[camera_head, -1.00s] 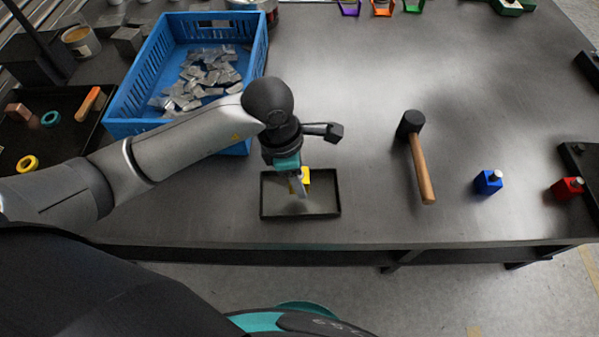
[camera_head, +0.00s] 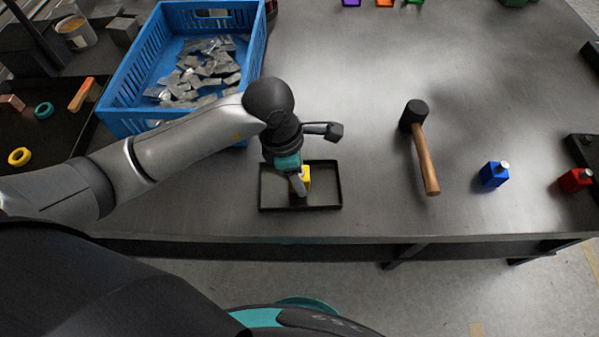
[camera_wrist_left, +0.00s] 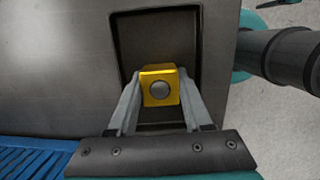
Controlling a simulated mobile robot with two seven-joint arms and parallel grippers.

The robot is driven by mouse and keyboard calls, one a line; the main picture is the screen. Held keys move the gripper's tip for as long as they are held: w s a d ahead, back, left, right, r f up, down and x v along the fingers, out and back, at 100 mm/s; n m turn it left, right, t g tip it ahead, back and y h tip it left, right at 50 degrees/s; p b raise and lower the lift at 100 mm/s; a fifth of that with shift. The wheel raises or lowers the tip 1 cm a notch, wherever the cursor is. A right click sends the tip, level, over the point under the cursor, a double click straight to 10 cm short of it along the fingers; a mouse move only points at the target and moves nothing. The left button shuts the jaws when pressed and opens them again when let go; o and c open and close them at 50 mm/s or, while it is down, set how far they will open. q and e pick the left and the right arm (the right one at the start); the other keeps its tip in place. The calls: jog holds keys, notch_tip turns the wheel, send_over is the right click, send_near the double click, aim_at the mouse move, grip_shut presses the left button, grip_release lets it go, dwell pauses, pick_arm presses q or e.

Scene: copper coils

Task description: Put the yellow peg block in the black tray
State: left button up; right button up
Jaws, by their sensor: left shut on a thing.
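The yellow peg block (camera_head: 306,178) is between the fingers of my left gripper (camera_head: 299,185), over the black tray (camera_head: 325,207). In the left wrist view the yellow peg block (camera_wrist_left: 159,74) shows its round grey peg end facing the camera. The left gripper's fingers (camera_wrist_left: 158,92) are shut on its two sides. The black tray (camera_wrist_left: 190,24) lies around and behind the block in that view. Whether the block touches the tray floor I cannot tell. My right gripper is not in view.
A blue crate (camera_head: 118,118) with metal scraps stands left of the tray. A hammer (camera_head: 424,158), a blue peg block (camera_head: 494,174) and a red peg block (camera_head: 575,180) are to the right. The table between tray and hammer is clear. The table's front edge is just below the tray.

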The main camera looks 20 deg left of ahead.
pick_arm(q)
jog(key=shift+f, duration=0.25)
jog(key=o, duration=1.3)
jog(key=shift+o, duration=0.2)
jog(key=shift+w+d+p+v, duration=0.1)
jog(key=shift+d+p+v, duration=0.1)
jog(key=shift+p+v, duration=0.8)
jog(key=shift+w+d+p+v, duration=0.1)
jog(key=shift+d+p+v, duration=0.15)
jog(key=shift+p+v, duration=0.8)
jog(key=shift+w+d+p+v, duration=0.15)
jog(key=shift+p+v, duration=0.4)
jog(key=shift+v, duration=0.9)
jog(key=shift+s, duration=0.1)
